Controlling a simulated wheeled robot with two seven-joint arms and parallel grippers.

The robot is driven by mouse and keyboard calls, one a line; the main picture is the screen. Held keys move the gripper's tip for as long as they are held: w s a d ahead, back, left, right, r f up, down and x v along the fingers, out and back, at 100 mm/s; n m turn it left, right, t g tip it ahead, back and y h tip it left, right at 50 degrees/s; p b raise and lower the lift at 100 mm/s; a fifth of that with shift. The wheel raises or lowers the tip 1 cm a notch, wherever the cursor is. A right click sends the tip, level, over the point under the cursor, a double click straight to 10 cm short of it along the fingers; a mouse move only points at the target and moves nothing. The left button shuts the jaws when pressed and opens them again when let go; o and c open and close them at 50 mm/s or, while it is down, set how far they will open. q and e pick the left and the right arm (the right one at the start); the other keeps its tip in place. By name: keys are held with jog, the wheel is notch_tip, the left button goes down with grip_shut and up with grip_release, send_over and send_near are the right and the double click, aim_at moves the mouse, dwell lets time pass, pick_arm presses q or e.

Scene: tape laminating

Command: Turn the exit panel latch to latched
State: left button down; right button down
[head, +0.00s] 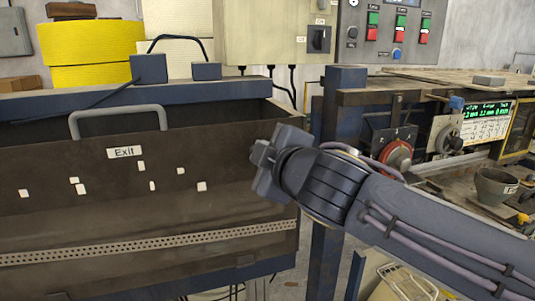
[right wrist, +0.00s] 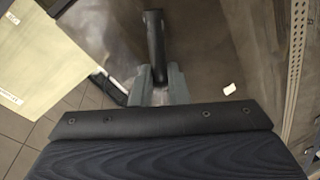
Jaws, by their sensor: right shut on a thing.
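The exit panel (head: 100,205) is a dark brown sheet with an "Exit" label (head: 125,152) and a grey bar handle (head: 118,110) at its top. My right gripper (head: 264,160) is at the panel's right edge, and its wrist hides that part of the panel in the head view. In the right wrist view my right gripper (right wrist: 165,84) is shut on a black lever (right wrist: 153,36), which looks like the latch. The lever stands out from the fingers, pointing up in the picture. I cannot tell whether it is at latched. My left gripper is not in view.
A blue post (head: 327,190) stands just right of the panel. Yellow rolls (head: 92,50) sit behind the panel.

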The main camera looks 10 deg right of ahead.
jog(key=shift+a+f+n+h+b, duration=0.2)
jog(key=shift+f+n+h+b, duration=0.3)
jog(key=shift+n, duration=0.7)
jog(key=shift+a+f+n+h+b, duration=0.2)
jog(key=shift+f+n+b, duration=0.45)
jog(key=shift+n, duration=0.55)
jog(key=shift+f, duration=0.15)
jog(key=c, duration=1.4)
grip_release()
jog(key=shift+s, duration=0.1)
jog(key=b+v, duration=0.1)
jog(key=v, duration=0.6)
jog(key=shift+s, duration=0.4)
jog(key=shift+d, duration=0.1)
